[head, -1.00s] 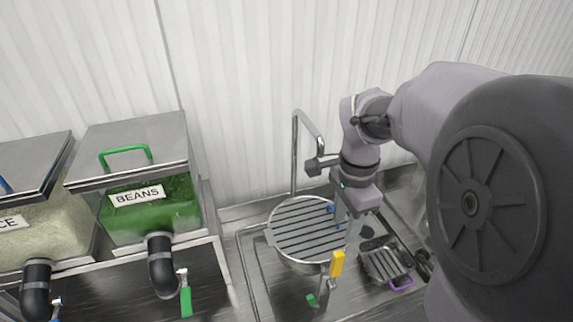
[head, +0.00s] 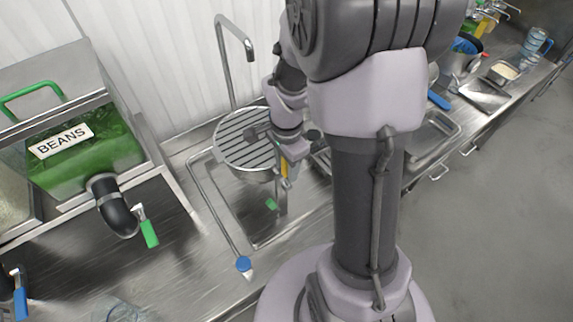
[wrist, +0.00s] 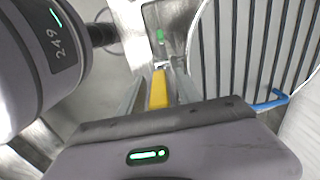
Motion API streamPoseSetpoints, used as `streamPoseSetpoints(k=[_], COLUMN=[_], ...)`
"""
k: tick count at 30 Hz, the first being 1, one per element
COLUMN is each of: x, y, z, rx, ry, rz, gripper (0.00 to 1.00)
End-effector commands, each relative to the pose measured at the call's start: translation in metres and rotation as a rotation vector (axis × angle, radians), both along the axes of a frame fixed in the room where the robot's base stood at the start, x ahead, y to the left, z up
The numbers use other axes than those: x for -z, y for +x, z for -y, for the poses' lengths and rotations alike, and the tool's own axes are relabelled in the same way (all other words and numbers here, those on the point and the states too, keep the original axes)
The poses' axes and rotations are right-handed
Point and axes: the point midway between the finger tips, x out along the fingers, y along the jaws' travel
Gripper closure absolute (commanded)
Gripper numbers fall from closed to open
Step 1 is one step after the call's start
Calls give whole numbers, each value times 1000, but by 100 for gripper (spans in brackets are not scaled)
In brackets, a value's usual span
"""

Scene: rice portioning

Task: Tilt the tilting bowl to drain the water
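The tilting bowl (head: 226,134) is a round metal bowl under a slatted cover, over the sink. Its dark slats fill the upper right of the wrist view (wrist: 250,45). A yellow handle (head: 285,166) stands at its right side in the head view. My gripper (head: 287,178) is at this handle. In the wrist view the yellow handle (wrist: 158,90) lies between my two fingers, with narrow gaps beside it, so my gripper (wrist: 160,76) looks open around it. The water inside the bowl is hidden by the cover.
A faucet (head: 224,60) rises behind the bowl. A green handle (head: 271,204) is in the sink below. The beans bin (head: 75,150) with its green-handled spout is at left. A blue-capped item (head: 243,264) lies by the sink's front edge. Clear floor is at right.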

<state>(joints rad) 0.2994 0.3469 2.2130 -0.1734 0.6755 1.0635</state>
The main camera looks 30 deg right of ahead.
Motion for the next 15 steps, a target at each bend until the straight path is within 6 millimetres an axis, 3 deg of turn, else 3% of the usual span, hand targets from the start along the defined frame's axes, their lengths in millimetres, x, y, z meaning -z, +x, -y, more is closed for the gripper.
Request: streamPoseSetpoints(k=[1,7,15], x=[0,0,-1], y=[0,0,0], z=[0,0,0], rx=[0,0,-1], ry=[0,0,0], rz=[0,0,1], gripper=[60,99,100])
